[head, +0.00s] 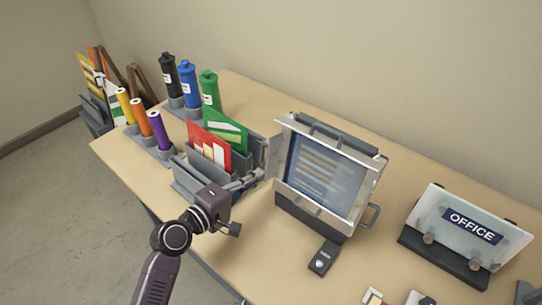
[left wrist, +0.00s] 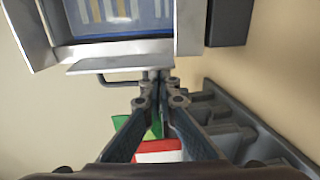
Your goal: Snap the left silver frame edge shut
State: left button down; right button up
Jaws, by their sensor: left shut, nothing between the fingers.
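The silver frame (head: 363,190) stands tilted on a dark base on the table, around a blue sheet with pale lines (head: 322,172). Its left silver edge (head: 274,156) stands out from the frame's left side like an open flap. In the left wrist view the flap (left wrist: 120,63) is a pale strip below the blue sheet. My left gripper (head: 260,174) is shut and empty, with its fingertips close to the lower part of that flap. In the left wrist view the fingertips (left wrist: 157,76) are just by the flap; I cannot tell if they touch. My right gripper is out of view.
A grey file holder (head: 185,180) with red and green folders stands beneath and beside my left gripper. Bottles (head: 188,85) and coloured tubes (head: 140,118) stand behind it. A small dark latch-like piece (head: 323,258) lies before the frame. An OFFICE sign (head: 472,228) stands right.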

pick_arm(q)
jog(key=s+r+p, duration=0.1)
jog(key=s+p, duration=0.1)
jog(key=s, duration=0.7)
jog(key=shift+r, duration=0.15)
dwell(1.5)
jog(key=shift+w, duration=0.1)
dwell(0.6)
